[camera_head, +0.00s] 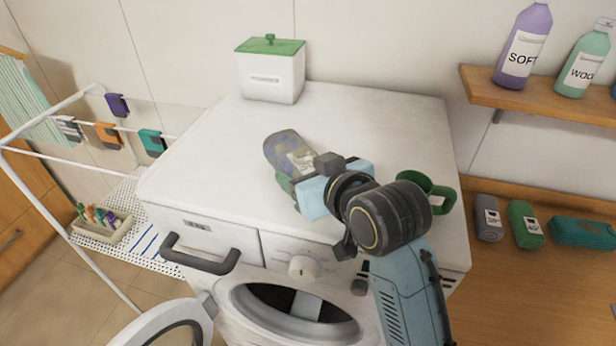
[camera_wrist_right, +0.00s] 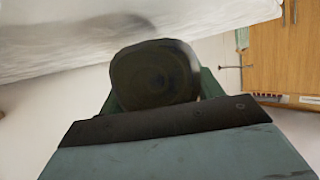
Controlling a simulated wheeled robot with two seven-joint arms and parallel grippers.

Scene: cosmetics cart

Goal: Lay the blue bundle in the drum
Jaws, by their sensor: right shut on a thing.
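The blue bundle (camera_head: 286,150), blue-grey with olive patches and a pale label, is over the top of the white washing machine. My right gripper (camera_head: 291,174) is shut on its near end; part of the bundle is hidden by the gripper. I cannot tell whether the bundle touches the top. In the right wrist view the bundle's dark round end (camera_wrist_right: 153,76) shows between the green fingers. The drum (camera_head: 268,296) opens in the machine's front, below and nearer than the gripper. My left gripper is not in view.
The round door (camera_head: 185,328) hangs open at left. A green-lidded white box (camera_head: 271,76) and a green mug (camera_head: 437,196) stand on the machine. A drying rack with clips is at left. Several rolled bundles lie on the right counter (camera_head: 500,285). Bottles stand on the shelf above.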

